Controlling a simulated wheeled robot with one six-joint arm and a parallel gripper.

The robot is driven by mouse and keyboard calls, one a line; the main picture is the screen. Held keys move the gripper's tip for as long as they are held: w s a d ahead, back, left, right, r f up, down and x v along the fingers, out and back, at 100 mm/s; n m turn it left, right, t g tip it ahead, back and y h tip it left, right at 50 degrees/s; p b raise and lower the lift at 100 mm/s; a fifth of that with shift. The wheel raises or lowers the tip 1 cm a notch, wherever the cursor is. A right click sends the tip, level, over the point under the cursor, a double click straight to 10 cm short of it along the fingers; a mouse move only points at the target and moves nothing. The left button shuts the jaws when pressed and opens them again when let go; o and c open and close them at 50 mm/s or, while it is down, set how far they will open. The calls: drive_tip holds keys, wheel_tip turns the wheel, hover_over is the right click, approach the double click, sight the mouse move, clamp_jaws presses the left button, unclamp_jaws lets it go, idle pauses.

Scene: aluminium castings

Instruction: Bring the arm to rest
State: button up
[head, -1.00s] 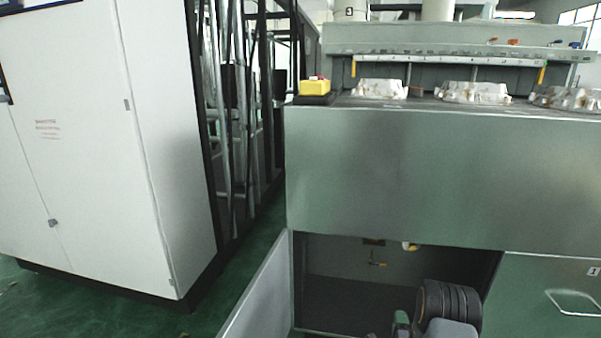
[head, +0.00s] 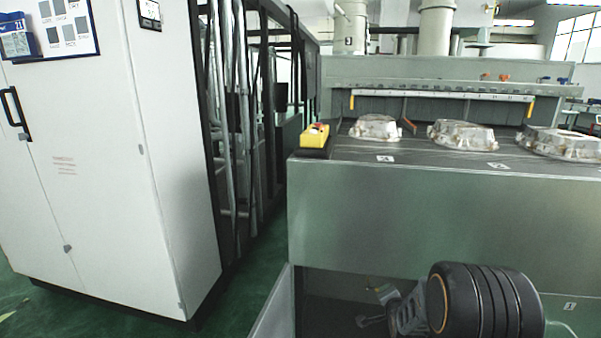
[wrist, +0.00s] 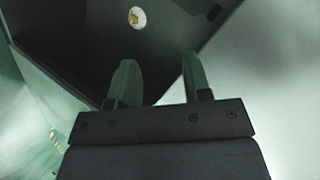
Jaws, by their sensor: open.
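My gripper (wrist: 158,62) is open and empty in the wrist view, its two dark fingers apart. It points toward a dark opening with a small white round part (wrist: 136,17) with a yellow centre. In the head view my gripper (head: 374,306) shows small at the bottom, in front of the open compartment (head: 325,287) under the bench. My black ribbed arm link beside it hides part of the compartment.
A steel bench (head: 420,215) carries several castings, one at its left (head: 376,127), and a yellow control box (head: 315,135). An open door (head: 272,312) juts out at the compartment's left. A white cabinet (head: 110,170) stands left, with green floor between.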

drive_tip(key=s+a+r+n+g+p, duration=0.1)
drive_tip(key=s+a+r+n+p, duration=0.15)
drive_tip(key=r, duration=0.45)
drive_tip(key=s+a+r+n+g+y+p, duration=0.1)
drive_tip(key=s+r+p, duration=0.25)
drive_tip(key=r, duration=0.35)
drive_tip(key=s+a+r+n+g+p, duration=0.2)
drive_tip(key=s+r+p, duration=0.15)
drive_tip(key=r, duration=0.35)
drive_tip(key=s+a+r+n+g+p, duration=0.2)
drive_tip(key=s+r+n+p, duration=0.1)
drive_tip(key=s+r+p, duration=0.2)
drive_tip(key=s+a+r+n+g+y+p, duration=0.1)
drive_tip(key=s+a+r+n+g+p, duration=0.1)
drive_tip(key=s+r, duration=0.8)
drive_tip(key=s+a+n+p, duration=0.1)
drive_tip(key=s+n+p, duration=0.1)
drive_tip(key=p, duration=0.1)
drive_tip(key=shift+g+p, duration=0.4)
drive_tip(key=shift+d+r, duration=0.1)
drive_tip(key=shift+d, duration=0.1)
